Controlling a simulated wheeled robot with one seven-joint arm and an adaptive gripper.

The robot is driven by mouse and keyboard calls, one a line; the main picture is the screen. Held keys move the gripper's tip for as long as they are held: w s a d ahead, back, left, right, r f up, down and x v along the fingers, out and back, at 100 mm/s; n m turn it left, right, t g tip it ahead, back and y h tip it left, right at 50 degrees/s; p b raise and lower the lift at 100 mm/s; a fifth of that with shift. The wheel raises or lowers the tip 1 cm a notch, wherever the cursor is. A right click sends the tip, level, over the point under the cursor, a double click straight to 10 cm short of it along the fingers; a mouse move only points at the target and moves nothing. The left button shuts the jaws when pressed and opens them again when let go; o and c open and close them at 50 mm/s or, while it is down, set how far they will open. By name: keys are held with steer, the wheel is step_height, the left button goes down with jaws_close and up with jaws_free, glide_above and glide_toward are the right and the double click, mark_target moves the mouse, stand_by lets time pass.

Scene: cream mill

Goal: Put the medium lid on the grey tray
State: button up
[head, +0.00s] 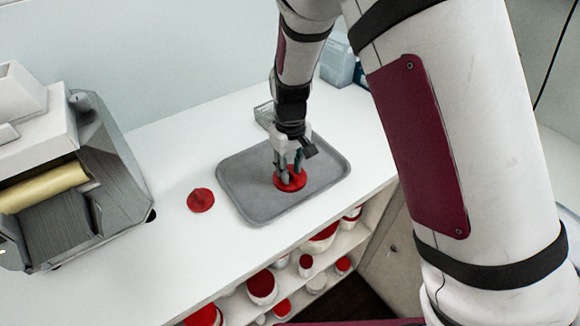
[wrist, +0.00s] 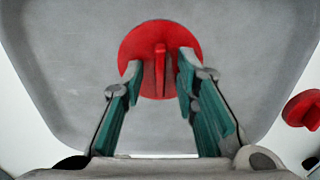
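A round red lid (head: 291,181) with a raised grip bar lies on the grey tray (head: 248,208), right of the tray's middle. My gripper (head: 290,172) is directly above this lid, pointing down. In the wrist view its two teal fingers (wrist: 160,72) stand apart on either side of the bar of the red lid (wrist: 150,42), with a gap on each side, so it is open and grips nothing. A smaller-looking red lid (head: 200,200) lies on the white counter left of the tray; it also shows in the wrist view (wrist: 303,108). Which is the medium one I cannot tell for certain.
A grey machine with a yellowish roller (head: 45,188) stands at the left of the counter (head: 160,245). A small metal rack (head: 264,115) lies behind the tray. Shelves below the front edge hold several red-lidded white jars (head: 262,287).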

steer(key=s+d+r+m+t, duration=0.1)
steer(key=s+d+r, duration=0.15)
steer(key=r, duration=0.75)
steer(key=s+d+r+m, duration=0.1)
steer(key=d+r, duration=0.2)
steer(key=r, duration=0.6)
steer(key=s+d+r+m+t, duration=0.2)
steer(key=s+d, duration=0.4)
steer(key=s, duration=0.3)
steer(key=s+d+r+m+t, duration=0.2)
steer(key=s+d+r, duration=0.3)
steer(key=s, duration=0.5)
steer(key=shift+s+d+r+m+b, duration=0.3)
steer(key=shift+d+m+b, duration=0.1)
steer(key=shift+d, duration=0.55)
